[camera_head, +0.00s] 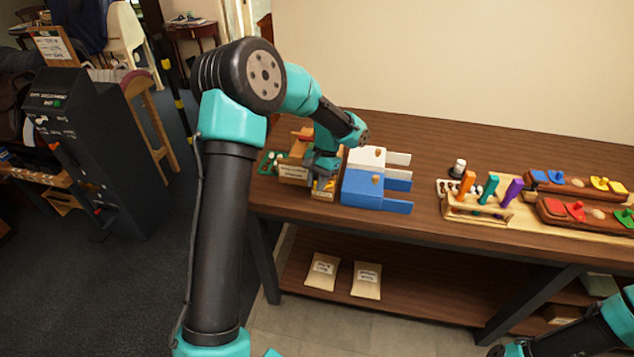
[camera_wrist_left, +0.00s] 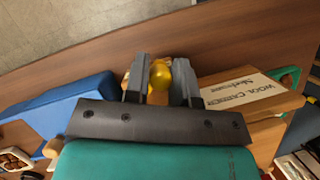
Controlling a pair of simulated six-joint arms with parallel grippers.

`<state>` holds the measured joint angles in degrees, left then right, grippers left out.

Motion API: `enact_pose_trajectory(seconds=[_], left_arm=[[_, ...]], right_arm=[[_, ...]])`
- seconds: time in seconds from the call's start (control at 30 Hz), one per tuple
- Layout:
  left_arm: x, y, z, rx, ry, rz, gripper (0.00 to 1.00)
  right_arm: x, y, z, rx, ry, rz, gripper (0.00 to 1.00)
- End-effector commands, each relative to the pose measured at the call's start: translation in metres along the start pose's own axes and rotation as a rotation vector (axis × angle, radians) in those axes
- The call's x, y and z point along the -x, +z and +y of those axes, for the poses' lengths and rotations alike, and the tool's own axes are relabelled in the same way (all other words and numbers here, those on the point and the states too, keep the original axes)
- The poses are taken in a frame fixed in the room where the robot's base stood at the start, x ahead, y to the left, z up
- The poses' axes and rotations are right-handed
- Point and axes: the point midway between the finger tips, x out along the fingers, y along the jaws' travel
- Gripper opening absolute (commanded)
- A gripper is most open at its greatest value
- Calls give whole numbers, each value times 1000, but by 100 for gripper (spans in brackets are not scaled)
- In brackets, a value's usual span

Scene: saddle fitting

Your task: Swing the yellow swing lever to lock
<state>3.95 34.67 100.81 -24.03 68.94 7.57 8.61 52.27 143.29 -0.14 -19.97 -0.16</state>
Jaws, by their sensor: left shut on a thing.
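My left gripper (camera_head: 323,182) reaches down at the left end of the table, beside the blue block fixture. In the left wrist view, the gripper (camera_wrist_left: 160,82) has its two grey fingers on either side of a round yellow knob (camera_wrist_left: 160,72), the visible part of the yellow swing lever, and is shut on it. The lever's lower part is hidden by the fingers and the gripper body. Of my right arm, only links show at the lower right in the head view.
A blue block fixture (camera_head: 362,190) and a white one (camera_head: 366,158) stand close to the right of my left gripper. Further right are a wooden rack (camera_head: 478,210) with coloured pegs and wooden trays (camera_head: 580,215) of coloured pieces. Table between is clear.

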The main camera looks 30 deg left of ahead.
Motion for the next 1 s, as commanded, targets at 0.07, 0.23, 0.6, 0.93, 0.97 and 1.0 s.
enact_pose_trajectory(seconds=[0.07, 0.23, 0.6, 0.93, 0.97, 1.0], left_arm=[[1, -1, -2, -25, -12, 1, 0], [2, -3, -5, -107, -46, 2, 0], [4, -9, -15, -336, -142, 2, 0], [6, -13, -18, -443, -187, 3, 0], [6, -13, -19, -446, -188, 4, 0], [6, -13, -19, -448, -189, 4, 0]], right_arm=[[0, 0, 0, 0, 0, 0, 0], [0, 0, 0, 0, 0, 0, 0], [0, 0, 0, 0, 0, 0, 0], [0, 0, 0, 0, 0, 0, 0], [0, 0, 0, 0, 0, 0, 0], [0, 0, 0, 0, 0, 0, 0]])
